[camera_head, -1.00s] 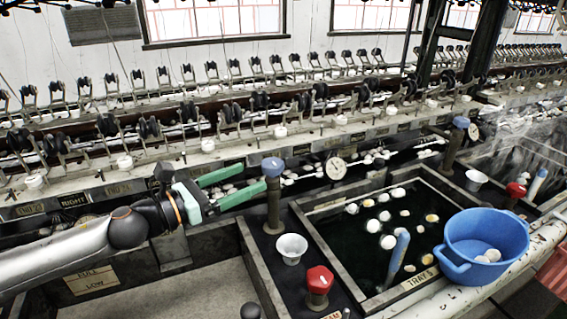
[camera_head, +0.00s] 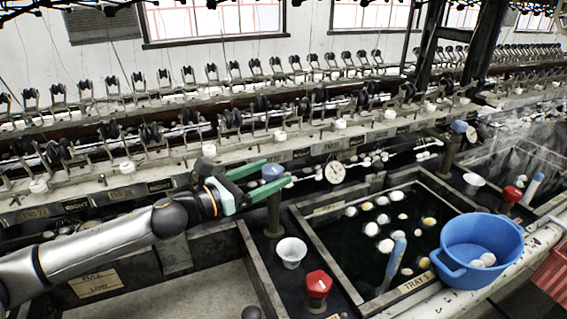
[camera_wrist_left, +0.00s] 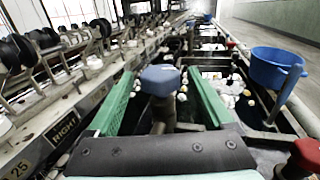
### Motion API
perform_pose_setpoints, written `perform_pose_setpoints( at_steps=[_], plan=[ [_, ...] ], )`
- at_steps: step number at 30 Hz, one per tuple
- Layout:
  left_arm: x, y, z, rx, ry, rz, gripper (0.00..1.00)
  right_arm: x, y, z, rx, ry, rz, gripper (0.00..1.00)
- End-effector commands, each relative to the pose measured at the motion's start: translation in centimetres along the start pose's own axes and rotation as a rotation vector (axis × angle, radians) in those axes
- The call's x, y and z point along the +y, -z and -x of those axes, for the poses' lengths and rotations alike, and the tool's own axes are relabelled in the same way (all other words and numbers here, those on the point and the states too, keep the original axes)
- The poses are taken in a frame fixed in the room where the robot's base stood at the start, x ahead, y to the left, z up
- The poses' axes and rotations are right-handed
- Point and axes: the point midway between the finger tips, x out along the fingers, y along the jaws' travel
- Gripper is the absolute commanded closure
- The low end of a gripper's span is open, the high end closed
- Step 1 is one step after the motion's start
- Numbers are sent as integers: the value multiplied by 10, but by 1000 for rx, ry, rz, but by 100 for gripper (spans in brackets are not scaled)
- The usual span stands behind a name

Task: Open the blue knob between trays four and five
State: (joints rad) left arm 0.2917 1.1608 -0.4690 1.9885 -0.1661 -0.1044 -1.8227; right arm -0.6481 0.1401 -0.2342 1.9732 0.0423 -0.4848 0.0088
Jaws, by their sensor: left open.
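The blue knob (camera_head: 272,172) sits on an upright brown post between the left tray (camera_head: 215,290) and the tray labelled TRAY 5 (camera_head: 413,284). My left gripper (camera_head: 278,173) has green fingers and is open at the knob's height, with the fingers around its sides. In the left wrist view the blue knob (camera_wrist_left: 160,78) stands between the two green fingers (camera_wrist_left: 158,86), with gaps visible on both sides. My right gripper is not in view.
A red knob (camera_head: 317,284) and a white cup (camera_head: 291,251) stand near the post. A blue basin (camera_head: 481,247) sits on tray five's right edge. Reeling machinery runs along the back; a second blue knob (camera_head: 459,126) is farther right.

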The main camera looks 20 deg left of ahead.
Motion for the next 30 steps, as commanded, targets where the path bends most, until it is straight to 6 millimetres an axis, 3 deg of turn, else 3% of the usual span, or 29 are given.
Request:
perform_pose_setpoints(
  at_steps=[12,24,30],
  plan=[
    [0,-1,-39,-1,0,-1,15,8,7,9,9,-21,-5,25],
    [0,0,-44,0,1,-1,15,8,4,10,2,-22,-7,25],
    [0,0,-44,0,1,-1,37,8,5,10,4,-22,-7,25]
  ],
)
